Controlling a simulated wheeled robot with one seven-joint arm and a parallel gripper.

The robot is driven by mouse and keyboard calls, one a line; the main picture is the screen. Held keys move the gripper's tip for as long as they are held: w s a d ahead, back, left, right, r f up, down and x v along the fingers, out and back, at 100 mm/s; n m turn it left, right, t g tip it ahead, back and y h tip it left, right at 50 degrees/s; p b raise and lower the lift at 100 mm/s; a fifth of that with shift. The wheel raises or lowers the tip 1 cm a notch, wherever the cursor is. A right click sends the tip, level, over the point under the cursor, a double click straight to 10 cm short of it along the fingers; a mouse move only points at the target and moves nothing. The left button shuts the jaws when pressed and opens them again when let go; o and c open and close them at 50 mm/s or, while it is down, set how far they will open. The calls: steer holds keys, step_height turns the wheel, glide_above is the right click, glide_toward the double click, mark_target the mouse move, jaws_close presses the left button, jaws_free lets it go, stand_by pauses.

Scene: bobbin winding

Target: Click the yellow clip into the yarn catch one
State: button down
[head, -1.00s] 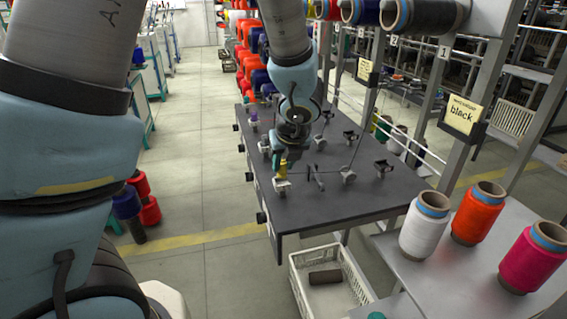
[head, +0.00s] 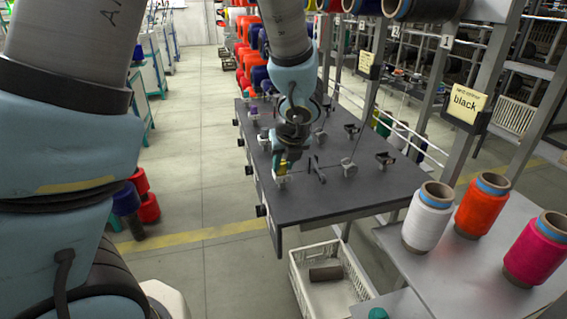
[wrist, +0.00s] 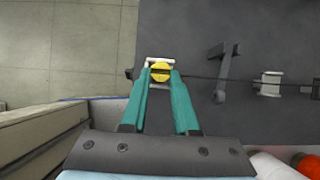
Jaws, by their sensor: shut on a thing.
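The yellow clip (wrist: 160,70) is round-topped and sits between the teal fingertips of my gripper (wrist: 160,75) in the wrist view. My gripper is shut on it. White parts of a yarn catch (wrist: 160,62) show just beyond and just below the clip, so the clip is over or within that catch; I cannot tell how deep it is seated. In the head view my gripper (head: 284,163) points down at the white catch (head: 281,181) near the left edge of the dark table, and hides most of the clip. No number on the catch is readable.
On the dark table (head: 330,200), a black post (wrist: 222,75) and another white catch (wrist: 270,84) stand right of my gripper, with a thin dark yarn line running there. A white crate (head: 325,275) is below the table. White, orange and pink cones stand at right.

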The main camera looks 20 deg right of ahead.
steer(key=c, duration=0.6)
jaws_free()
steer(key=shift+r, duration=0.1)
steer(key=d+p+v, duration=0.1)
steer(key=p+v, duration=0.1)
steer(key=v, duration=0.9)
steer(key=w+a+f+m+g, duration=0.1)
steer(key=a+f+m+g, duration=0.1)
steer(key=a+m, duration=1.3)
steer(key=w+a+f+m+g, duration=0.2)
steer(key=a+m, duration=1.3)
steer(key=m, duration=0.5)
steer(key=shift+f+m+y, duration=0.2)
steer(key=shift+m+y, duration=0.1)
